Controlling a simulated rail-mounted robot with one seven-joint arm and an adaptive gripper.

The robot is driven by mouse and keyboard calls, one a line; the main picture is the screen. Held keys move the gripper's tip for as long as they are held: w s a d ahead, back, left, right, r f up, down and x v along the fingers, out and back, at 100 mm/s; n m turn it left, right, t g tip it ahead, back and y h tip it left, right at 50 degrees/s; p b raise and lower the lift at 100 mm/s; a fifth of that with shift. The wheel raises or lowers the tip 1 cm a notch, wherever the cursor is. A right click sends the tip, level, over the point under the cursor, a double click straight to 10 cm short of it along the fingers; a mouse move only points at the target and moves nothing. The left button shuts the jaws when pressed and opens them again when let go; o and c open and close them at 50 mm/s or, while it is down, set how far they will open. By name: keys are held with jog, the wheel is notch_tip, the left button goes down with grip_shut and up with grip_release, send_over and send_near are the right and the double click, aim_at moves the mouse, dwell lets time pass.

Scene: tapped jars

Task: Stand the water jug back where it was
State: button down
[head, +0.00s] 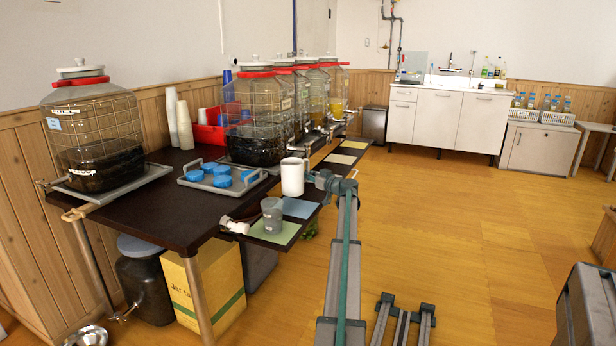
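A white jug (292,177) is upright beside the table's front edge, above the far side of a blue mat (301,208). My gripper (311,178) is at its right side and appears closed on it, probably at the handle; the fingers are small and partly hidden. I cannot tell for sure whether the jug's base hangs clear or rests on something. A grey translucent beaker (272,215) stands on a green mat (273,231) on the low front shelf, nearer than the jug.
A dark table (170,215) carries large tapped jars (97,135), a tray with blue lids (222,176) and stacked cups (185,125). A white fitting (235,225) projects at the front edge.

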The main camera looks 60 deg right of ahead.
jog(key=shift+f+b, duration=0.2)
jog(key=shift+b, duration=0.7)
jog(key=shift+f+b, duration=2.25)
jog(key=shift+f, duration=0.4)
jog(key=shift+b, duration=1.05)
jog(key=shift+f+b, duration=0.65)
jog(key=c, duration=1.1)
grip_release()
jog(key=shift+f, duration=0.1)
jog(key=shift+s+a, duration=0.1)
jog(key=shift+s, duration=0.05)
jog(key=s+a+b, duration=0.1)
jog(key=s+b, duration=0.1)
jog(key=s, duration=0.5)
jog(key=shift+s+b, duration=0.3)
jog(key=shift+s, duration=0.05)
